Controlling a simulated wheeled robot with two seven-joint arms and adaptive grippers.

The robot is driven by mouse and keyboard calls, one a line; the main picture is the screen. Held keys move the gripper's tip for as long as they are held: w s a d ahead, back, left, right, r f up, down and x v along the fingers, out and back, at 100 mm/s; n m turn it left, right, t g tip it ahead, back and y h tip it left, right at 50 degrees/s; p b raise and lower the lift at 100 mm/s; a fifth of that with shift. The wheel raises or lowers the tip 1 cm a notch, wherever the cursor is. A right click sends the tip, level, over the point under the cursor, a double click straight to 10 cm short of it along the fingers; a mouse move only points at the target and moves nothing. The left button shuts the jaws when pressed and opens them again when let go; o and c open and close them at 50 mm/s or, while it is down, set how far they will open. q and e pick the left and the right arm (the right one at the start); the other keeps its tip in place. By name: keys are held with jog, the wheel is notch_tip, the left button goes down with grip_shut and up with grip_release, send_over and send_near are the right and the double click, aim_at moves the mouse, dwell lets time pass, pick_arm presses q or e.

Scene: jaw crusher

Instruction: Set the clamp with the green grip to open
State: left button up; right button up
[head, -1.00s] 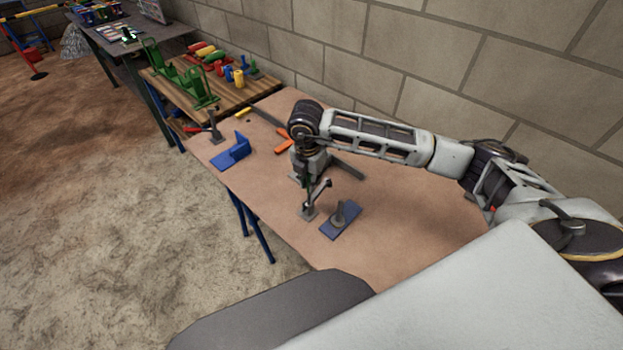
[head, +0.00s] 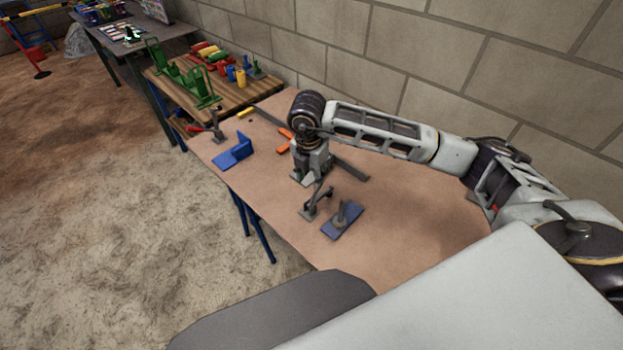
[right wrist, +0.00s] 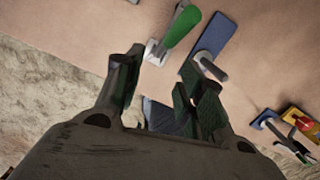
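The clamp (head: 316,202) stands on the table near its front edge. Its green grip (right wrist: 181,28) shows in the right wrist view, slanting up and right from a pale base, beyond my fingertips. In the head view I cannot make out the grip clearly. My right gripper (head: 305,177) points down just behind the clamp. In the right wrist view my right gripper (right wrist: 162,62) has its two fingers apart, with nothing clearly held between them. Whether a finger touches the clamp I cannot tell. My left gripper is out of view.
A blue plate with a grey post (head: 342,220) lies right beside the clamp. A blue angled bracket (head: 234,153) and a red-gripped clamp (head: 207,128) are farther left. Orange pieces (head: 284,148) lie behind my gripper. A brick wall bounds the back; the table's right part is clear.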

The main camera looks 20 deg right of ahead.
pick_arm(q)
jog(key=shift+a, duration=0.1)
pick_arm(e)
notch_tip(320, 180, up, 10)
jog(key=shift+s+a+f, duration=0.2)
jog(key=shift+s+a, duration=0.1)
jog(key=shift+a, duration=0.05)
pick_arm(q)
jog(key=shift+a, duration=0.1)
pick_arm(e)
jog(key=shift+f, duration=0.1)
dwell(0.4)
